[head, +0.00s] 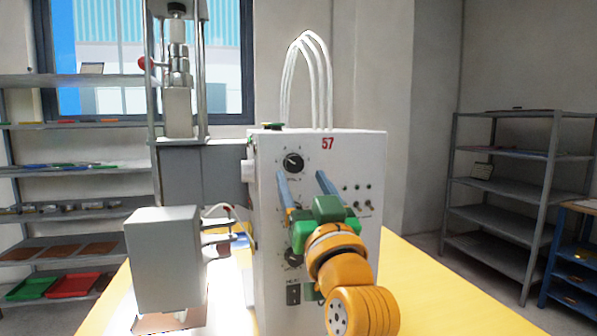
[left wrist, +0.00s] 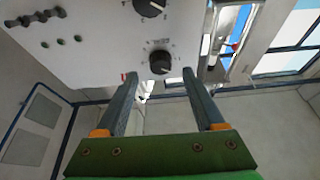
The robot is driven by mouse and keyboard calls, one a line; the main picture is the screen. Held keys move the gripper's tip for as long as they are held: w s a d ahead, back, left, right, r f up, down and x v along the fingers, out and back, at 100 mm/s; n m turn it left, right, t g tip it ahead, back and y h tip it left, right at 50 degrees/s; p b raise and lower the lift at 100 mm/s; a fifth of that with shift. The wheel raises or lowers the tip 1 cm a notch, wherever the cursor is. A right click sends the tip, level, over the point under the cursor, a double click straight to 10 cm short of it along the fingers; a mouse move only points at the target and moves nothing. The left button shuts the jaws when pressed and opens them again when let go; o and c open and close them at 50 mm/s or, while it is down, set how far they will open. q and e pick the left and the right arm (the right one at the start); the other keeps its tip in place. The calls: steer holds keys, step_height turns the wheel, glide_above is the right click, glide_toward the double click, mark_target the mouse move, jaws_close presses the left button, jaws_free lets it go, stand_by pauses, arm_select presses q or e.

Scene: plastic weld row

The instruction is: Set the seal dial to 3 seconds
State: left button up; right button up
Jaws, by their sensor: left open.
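The white control box (head: 340,160), marked 57, stands on the yellow table. Its upper black dial (head: 293,161) has a printed scale around it, too small to read. In the left wrist view the panel is upside down; the upper dial (left wrist: 160,62) shows just beyond and between the spread fingertips (left wrist: 160,76), apparently untouched.
Small toggle switches (head: 358,205) are right of the fingers on the panel. White looped tubes (head: 308,70) rise from the box. A grey press block (head: 165,260) stands left. Shelves (head: 510,185) stand behind at right. The yellow table (head: 430,300) is clear at right.

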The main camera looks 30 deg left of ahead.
mark_target(295, 165)
arm_select(q)
steer(key=x, duration=0.3)
steer(key=shift+s+r+p, duration=0.1)
steer(key=shift+s+p, duration=0.05)
steer(key=shift+p, duration=0.25)
steer(key=shift+a, duration=0.2)
steer(key=shift+d, duration=0.1)
jaws_close()
arm_select(e)
steer(key=shift+r, duration=0.75)
steer(key=shift+r, duration=0.1)
